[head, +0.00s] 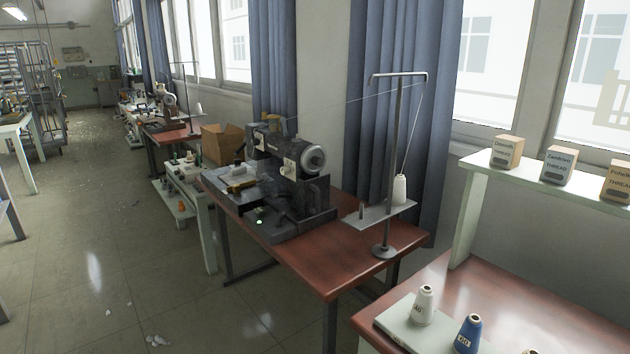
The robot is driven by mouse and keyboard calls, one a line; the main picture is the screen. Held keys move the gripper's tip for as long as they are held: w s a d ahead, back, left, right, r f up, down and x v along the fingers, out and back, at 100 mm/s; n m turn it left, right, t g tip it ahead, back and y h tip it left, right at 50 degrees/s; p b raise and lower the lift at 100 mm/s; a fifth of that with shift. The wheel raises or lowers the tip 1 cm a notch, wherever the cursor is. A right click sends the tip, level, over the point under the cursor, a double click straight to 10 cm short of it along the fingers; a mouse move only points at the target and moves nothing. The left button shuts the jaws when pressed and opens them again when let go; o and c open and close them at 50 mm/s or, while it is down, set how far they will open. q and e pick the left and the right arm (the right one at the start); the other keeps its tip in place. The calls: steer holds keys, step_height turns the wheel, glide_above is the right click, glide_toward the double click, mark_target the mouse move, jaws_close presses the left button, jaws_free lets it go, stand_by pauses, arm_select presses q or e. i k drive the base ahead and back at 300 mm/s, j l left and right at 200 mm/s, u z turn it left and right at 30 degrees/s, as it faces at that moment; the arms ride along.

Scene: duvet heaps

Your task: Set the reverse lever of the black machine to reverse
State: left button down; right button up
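The black machine (282,185) is a dark sewing machine on a red-brown table (335,272) in the middle of the head view. A round light handwheel (313,158) is on its right end, and a pale plate with a knob (288,168) is on its side. A reverse lever cannot be made out for certain at this size. Neither of my grippers is in view.
A thread stand (384,250) with a white cone (399,189) stands on the table's right part. A nearer table (500,310) at the lower right holds several thread cones. Thread boxes sit on a white shelf (480,160). The tiled floor (115,235) at left is mostly clear, with small scraps.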

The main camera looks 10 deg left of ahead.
mark_target(274, 196)
steer(key=i+j+z, duration=0.15)
steer(key=i+j, duration=0.15)
steer(key=i+j+z, duration=0.1)
steer(key=i+j, duration=0.15)
steer(key=j, duration=0.15)
steer(key=i+j+z, duration=0.15)
steer(key=j, duration=0.25)
steer(key=i+j+z, duration=0.15)
steer(key=i+j, duration=0.2)
steer(key=j, duration=0.1)
